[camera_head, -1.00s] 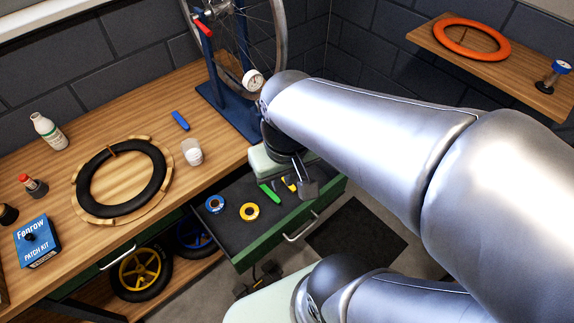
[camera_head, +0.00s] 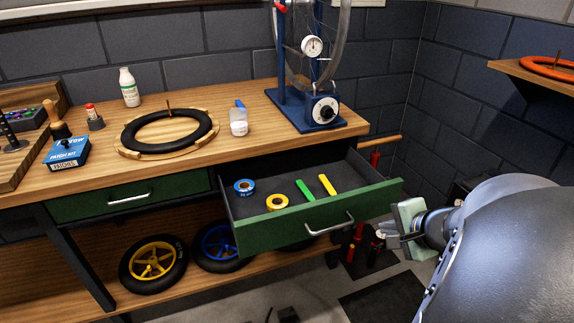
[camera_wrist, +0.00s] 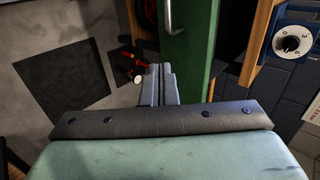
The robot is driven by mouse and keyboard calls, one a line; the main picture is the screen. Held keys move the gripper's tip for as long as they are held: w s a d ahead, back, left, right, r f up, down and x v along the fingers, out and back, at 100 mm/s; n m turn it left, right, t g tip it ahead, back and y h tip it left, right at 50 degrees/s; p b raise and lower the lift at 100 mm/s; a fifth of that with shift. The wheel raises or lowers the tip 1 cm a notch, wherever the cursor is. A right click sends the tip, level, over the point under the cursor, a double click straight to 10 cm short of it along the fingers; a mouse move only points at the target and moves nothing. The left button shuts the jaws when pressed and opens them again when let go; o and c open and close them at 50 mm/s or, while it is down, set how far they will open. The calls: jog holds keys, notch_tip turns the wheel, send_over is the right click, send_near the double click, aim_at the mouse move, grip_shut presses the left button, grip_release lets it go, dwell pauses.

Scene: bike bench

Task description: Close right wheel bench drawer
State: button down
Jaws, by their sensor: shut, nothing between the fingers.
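The right wheel bench drawer (camera_head: 290,225) stands pulled out from under the bench, its green front facing me with a silver handle (camera_head: 330,226). Inside lie a blue tape roll (camera_head: 244,187), a yellow tape roll (camera_head: 277,203), a green tool (camera_head: 306,190) and a yellow tool (camera_head: 327,185). My gripper (camera_head: 393,237) is shut and empty, to the right of the drawer front's right end and a little lower in the picture. In the wrist view the closed fingers (camera_wrist: 163,85) are beside the green drawer front (camera_wrist: 198,50); I cannot tell whether they touch it.
The left drawer (camera_head: 130,198) is closed. The wooden bench top (camera_head: 235,155) holds a tyre, a bottle, a patch kit box (camera_head: 66,153) and a blue wheel stand (camera_head: 322,110). Wheels (camera_head: 153,264) sit on the lower shelf. Red-handled items (camera_head: 358,240) stand on the floor behind my gripper.

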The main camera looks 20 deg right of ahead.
jog(key=b, duration=0.3)
send_near(359, 216)
notch_tip(359, 216, down, 3)
jog(key=a, duration=0.3)
jog(key=w, duration=0.4)
jog(key=shift+p, duration=0.4)
jog(key=shift+w, duration=0.1)
